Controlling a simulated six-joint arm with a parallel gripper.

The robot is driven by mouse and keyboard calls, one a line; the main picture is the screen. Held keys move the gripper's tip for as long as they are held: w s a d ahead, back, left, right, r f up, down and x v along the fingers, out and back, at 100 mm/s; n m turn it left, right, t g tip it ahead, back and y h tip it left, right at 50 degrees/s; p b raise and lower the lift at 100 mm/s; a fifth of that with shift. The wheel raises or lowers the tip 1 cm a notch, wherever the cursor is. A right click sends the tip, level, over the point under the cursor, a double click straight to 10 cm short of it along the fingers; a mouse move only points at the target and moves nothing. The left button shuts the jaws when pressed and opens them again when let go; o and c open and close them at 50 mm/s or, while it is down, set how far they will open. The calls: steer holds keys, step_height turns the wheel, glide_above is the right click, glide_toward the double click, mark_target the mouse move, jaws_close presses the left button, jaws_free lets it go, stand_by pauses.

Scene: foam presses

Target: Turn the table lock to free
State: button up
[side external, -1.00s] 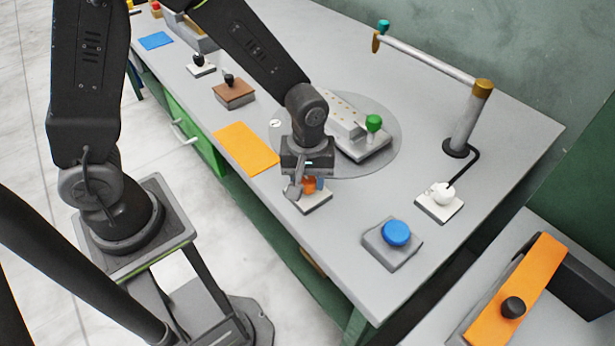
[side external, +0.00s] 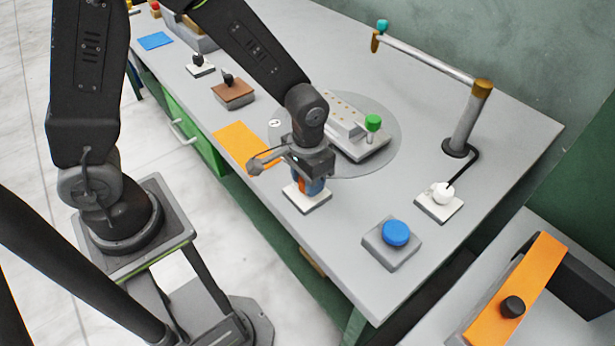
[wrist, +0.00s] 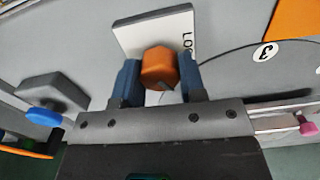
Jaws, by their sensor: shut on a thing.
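The table lock is an orange knob (wrist: 159,68) on a white plate (wrist: 130,38) with partly hidden black lettering that starts "LO". In the side external view the white plate (side external: 308,199) lies near the table's front edge. My gripper (wrist: 160,78) has its blue fingers on both sides of the orange knob and is shut on it. In the side external view my gripper (side external: 308,184) points down over the plate and hides most of the knob. The round turntable (side external: 385,150) lies just behind, with a grey-white fixture and a green knob (side external: 373,122) on it.
A blue button (side external: 396,233) on a grey block stands to the right. A white ball-topped lever (side external: 440,191) stands by the post (side external: 467,120). An orange sheet (side external: 238,146) lies to the left. A brown block (side external: 233,92) with a black knob stands farther left.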

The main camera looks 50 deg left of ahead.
steer(key=m, duration=0.6)
steer(key=shift+m, duration=0.3)
stand_by(0.4)
steer(key=o, duration=0.9)
step_height(320, 180, up, 14)
steer(key=shift+f, duration=0.1)
steer(key=s+a+r+n+t, duration=0.2)
steer(key=s, duration=0.2)
steer(key=s+a+r+n+t, duration=0.1)
steer(key=s+a+r+n, duration=0.1)
steer(key=s+a, duration=0.1)
steer(key=s+a+r+n+t, duration=0.2)
steer(key=s+r+n, duration=0.1)
steer(key=s, duration=0.1)
steer(key=shift+s+a+t, duration=0.3)
steer(key=shift+s+a, duration=0.05)
steer(key=shift+s, duration=0.05)
